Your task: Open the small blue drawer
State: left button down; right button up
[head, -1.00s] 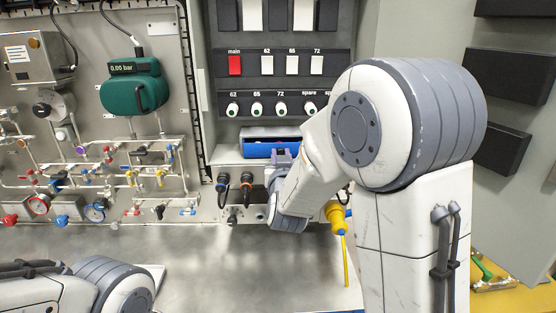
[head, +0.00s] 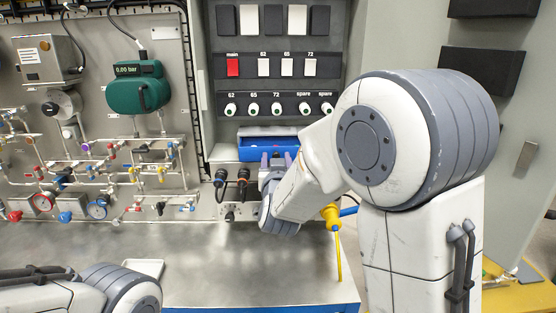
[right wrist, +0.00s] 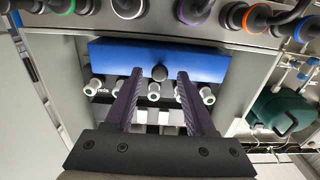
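The small blue drawer (head: 250,149) sits under the row of green-and-white knobs on the dark panel. A paler strip shows above its blue front in the head view; I cannot tell how far out it stands. In the right wrist view its blue front (right wrist: 205,66) carries a dark round knob (right wrist: 160,73). My right gripper (head: 277,160) is open in front of the drawer. Its purple fingers (right wrist: 158,85) show on either side of the knob, with gaps and nothing held. My left arm shows at the lower left of the head view; its gripper is out of frame.
Black cable plugs (head: 221,178) stand on the panel below and left of the drawer. A yellow connector (head: 331,213) is at the right, partly behind my right arm. Pipes with valves and a green gauge box (head: 138,92) are on the left. The metal worktop (head: 210,255) is largely clear.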

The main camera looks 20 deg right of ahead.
jog(key=shift+s+a, duration=0.15)
jog(key=shift+s, duration=0.25)
jog(key=b+v, duration=0.2)
jog(key=v, duration=0.7)
jog(key=shift+s+b, duration=0.3)
jog(key=shift+b, duration=0.1)
jog(key=s+a+f+n+g+y, duration=0.3)
jog(key=s+a+f+g+y, duration=0.15)
jog(key=a, duration=0.35)
jog(key=s+a+f+n+g+y, duration=0.3)
jog(key=a+f+y, duration=0.25)
jog(key=a, duration=0.25)
jog(key=s+d+f+n+g+h, duration=0.1)
jog(key=s+f+g, duration=0.3)
jog(key=s, duration=0.6)
jog(key=s+d+f+n+g+h, duration=0.2)
jog(key=s+g, duration=0.4)
jog(key=s, duration=0.4)
notch_tip(320, 180, down, 3)
jog(key=shift+s+r+n+h, duration=0.1)
jog(key=shift+s+n+h, duration=0.1)
jog(key=shift+n+h, duration=0.45)
